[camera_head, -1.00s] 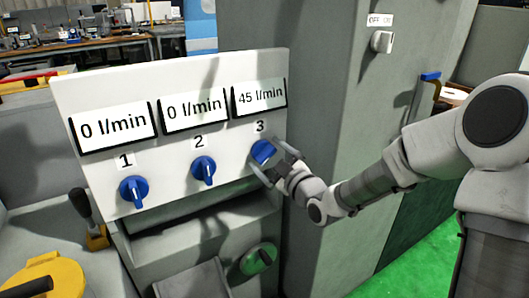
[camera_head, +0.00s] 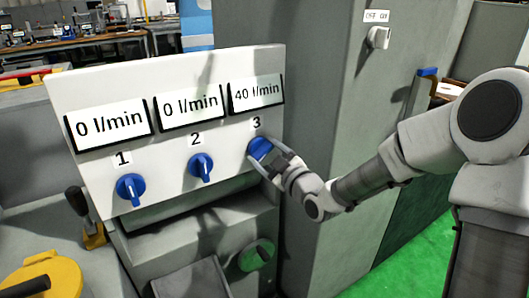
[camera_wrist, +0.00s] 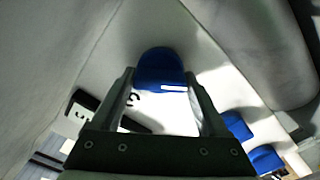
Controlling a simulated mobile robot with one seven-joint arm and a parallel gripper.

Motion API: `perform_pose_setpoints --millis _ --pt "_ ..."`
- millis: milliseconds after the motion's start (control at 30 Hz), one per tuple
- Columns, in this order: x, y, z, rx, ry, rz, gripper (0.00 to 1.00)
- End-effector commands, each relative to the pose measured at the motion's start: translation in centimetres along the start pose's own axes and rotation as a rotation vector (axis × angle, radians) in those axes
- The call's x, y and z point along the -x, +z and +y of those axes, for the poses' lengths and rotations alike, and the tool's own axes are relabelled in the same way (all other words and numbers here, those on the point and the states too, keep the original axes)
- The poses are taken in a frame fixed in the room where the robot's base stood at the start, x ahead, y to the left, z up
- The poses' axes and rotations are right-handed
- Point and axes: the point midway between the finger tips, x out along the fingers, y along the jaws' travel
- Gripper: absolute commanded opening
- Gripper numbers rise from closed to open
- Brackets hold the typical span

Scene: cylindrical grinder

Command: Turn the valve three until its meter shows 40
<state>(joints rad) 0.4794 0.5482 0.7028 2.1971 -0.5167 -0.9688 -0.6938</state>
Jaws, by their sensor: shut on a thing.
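Valve three (camera_head: 259,147) is a blue knob under the number 3 on the white panel (camera_head: 225,170). Its meter (camera_head: 256,92) reads 40 l/min. My gripper (camera_head: 262,152) is at valve three, with its fingers on either side of the knob, shut on it. In the wrist view, my gripper's two fingers (camera_wrist: 160,88) reach toward valve three (camera_wrist: 160,66), and the knob's white mark shows. The fingers hide part of the knob in the head view.
Valve one (camera_head: 130,188) and valve two (camera_head: 200,166) are to the left, and their meters (camera_head: 109,125) (camera_head: 190,107) read 0 l/min. A green knob (camera_head: 257,255) is below the panel. A grey cabinet with an OFF/ON switch (camera_head: 378,37) stands on the right.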

Motion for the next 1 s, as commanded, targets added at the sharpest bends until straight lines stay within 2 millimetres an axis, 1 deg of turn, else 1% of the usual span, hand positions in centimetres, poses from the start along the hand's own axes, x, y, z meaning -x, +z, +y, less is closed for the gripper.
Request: perform_pose_setpoints --millis 200,300,667,700,800,1000 --pt "-0.03 -0.12 0.09 -0.165 0.000 0.001 0.22" --pt "-0.03 -0.09 0.07 -0.220 0.000 0.001 0.22" --pt "-0.04 -0.05 0.05 -0.244 0.000 0.002 0.22" --pt "-0.04 -0.05 0.05 -0.244 0.000 0.002 0.83" --pt "-0.04 -0.05 0.05 -0.244 0.000 0.001 1.00" --pt "-0.01 -0.03 0.05 -0.243 0.000 0.001 1.00"
